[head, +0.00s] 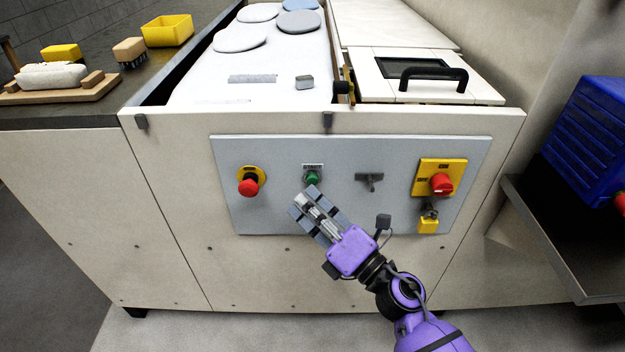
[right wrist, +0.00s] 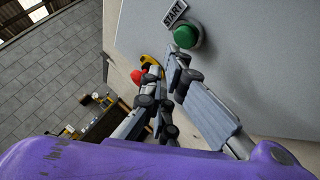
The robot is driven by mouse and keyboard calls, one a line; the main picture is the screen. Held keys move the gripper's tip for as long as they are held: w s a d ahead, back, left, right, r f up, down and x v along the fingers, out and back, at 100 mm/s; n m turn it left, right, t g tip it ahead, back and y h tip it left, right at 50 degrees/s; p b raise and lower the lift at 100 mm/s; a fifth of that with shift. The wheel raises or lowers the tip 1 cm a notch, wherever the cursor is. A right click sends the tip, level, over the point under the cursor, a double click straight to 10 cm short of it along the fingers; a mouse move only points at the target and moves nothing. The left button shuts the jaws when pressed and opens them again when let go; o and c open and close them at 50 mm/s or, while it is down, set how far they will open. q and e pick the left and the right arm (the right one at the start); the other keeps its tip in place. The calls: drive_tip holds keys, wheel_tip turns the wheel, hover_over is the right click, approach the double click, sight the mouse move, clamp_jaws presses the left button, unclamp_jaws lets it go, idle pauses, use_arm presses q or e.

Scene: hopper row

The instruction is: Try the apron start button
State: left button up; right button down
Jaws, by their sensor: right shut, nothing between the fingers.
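The green start button (head: 312,177) sits under a START label on the grey control panel (head: 270,215). In the right wrist view the green button (right wrist: 187,35) is near the top, just beyond the fingertips. My right gripper (head: 303,198) is shut and empty, its fingertips just below the button in the head view. It also shows in the right wrist view (right wrist: 168,72). I cannot tell whether the fingertips touch the panel; the button looks uncovered. My left gripper is not in view.
A red emergency knob (head: 249,186) on yellow is left of the button. Right of it are a dark T-handle (head: 370,179), a red rotary switch (head: 441,183) and a yellow padlock (head: 428,226). A blue crate (head: 590,125) stands on a dark shelf at the right.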

drive_tip(key=shift+s, duration=0.1)
drive_tip(key=shift+s+p, duration=0.5)
drive_tip(key=shift+s, duration=1.95)
